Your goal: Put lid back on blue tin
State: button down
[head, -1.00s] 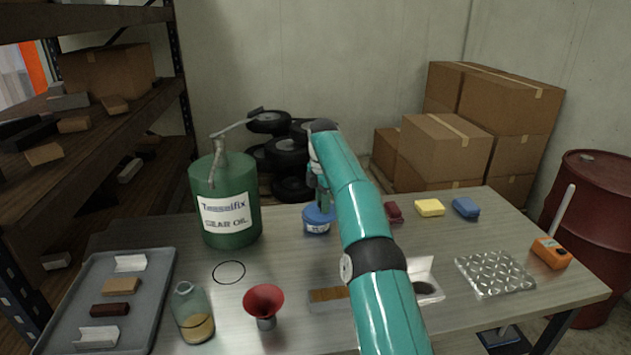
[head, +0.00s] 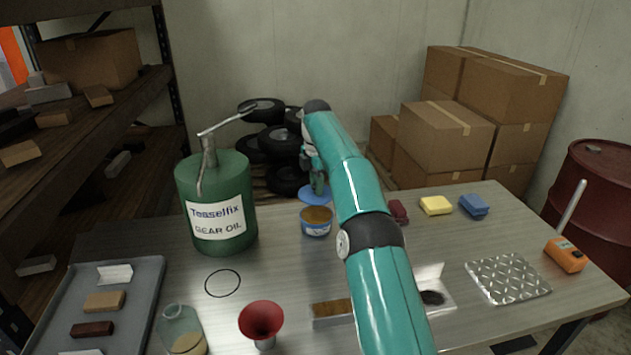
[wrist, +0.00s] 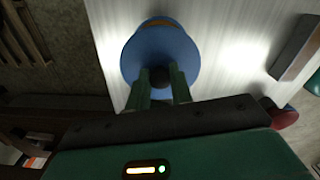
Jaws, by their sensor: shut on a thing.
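The blue tin (head: 316,230) stands upright on the table, right of the green oil can. Its top is open and shows orange-brown contents. The round blue lid (head: 308,195) is in my gripper (head: 319,188), above and behind the tin's mouth in the head view, apart from it. In the wrist view the lid (wrist: 150,50) lies flat across the fingertips (wrist: 163,85), which are shut on its dark knob. The lid hides most of the tin there; only a strip of orange-brown shows past its edge.
The green gear oil can (head: 215,225) stands close left of the tin. A red funnel (head: 262,320) and a glass jar (head: 182,335) are nearer. A dark red block (head: 398,212), yellow block (head: 436,205) and blue block (head: 474,206) lie to the right. The table between tin and funnel is mostly clear.

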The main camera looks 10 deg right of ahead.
jog(key=shift+w+f, duration=0.15)
jog(key=shift+f, duration=0.55)
jog(key=shift+s+f, duration=0.15)
jog(key=shift+f, duration=0.65)
jog(key=shift+s+f, duration=0.1)
jog(key=shift+f, duration=0.65)
jog(key=shift+w+f, duration=0.1)
jog(key=shift+f, duration=0.95)
jog(key=shift+f, duration=0.15)
jog(key=c, duration=0.7)
grip_release()
